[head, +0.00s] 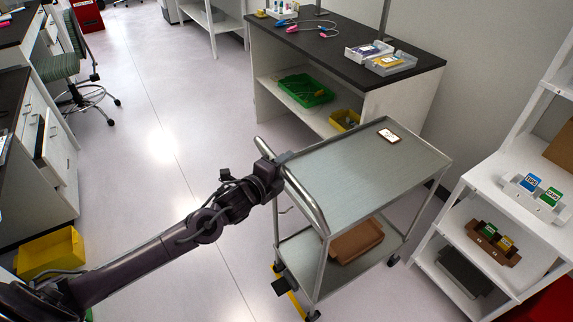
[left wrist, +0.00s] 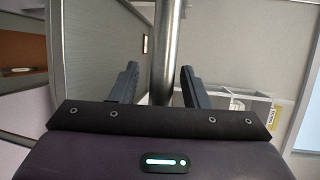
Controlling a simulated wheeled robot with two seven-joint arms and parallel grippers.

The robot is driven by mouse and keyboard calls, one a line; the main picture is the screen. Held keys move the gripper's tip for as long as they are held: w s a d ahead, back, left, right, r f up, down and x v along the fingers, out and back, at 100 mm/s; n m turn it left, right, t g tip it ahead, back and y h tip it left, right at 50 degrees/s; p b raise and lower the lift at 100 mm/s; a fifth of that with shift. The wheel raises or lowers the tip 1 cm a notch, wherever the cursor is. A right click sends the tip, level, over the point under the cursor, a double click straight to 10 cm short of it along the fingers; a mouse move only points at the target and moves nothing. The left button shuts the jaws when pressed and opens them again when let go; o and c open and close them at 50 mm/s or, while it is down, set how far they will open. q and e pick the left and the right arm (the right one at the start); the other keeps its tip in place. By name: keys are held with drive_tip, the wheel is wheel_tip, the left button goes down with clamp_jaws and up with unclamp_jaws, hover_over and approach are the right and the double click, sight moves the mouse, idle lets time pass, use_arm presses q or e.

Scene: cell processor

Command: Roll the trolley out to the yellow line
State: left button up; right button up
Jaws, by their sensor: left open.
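The trolley is a grey metal cart with an upper tray (head: 365,160) and a lower shelf (head: 310,250). Its rounded push handle (head: 305,200) is at its left end. In the left wrist view, the open fingers (left wrist: 160,82) stand on either side of the handle bar (left wrist: 163,50), with gaps visible. A piece of the yellow line (head: 291,292) shows on the floor by the trolley's near left corner; the rest is hidden. My right gripper is not in view.
A brown bin (head: 356,241) sits on the trolley's lower shelf, and a small card (head: 389,135) lies on top. A dark-topped bench (head: 335,45) stands behind, white shelves (head: 500,225) at right. A yellow bin (head: 50,254) is at left. The aisle floor (head: 150,130) is clear.

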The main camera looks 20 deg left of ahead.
use_arm(q)
drive_tip(key=v, duration=0.6)
drive_tip(key=shift+s+b, duration=0.35)
drive_tip(key=shift+b, duration=0.05)
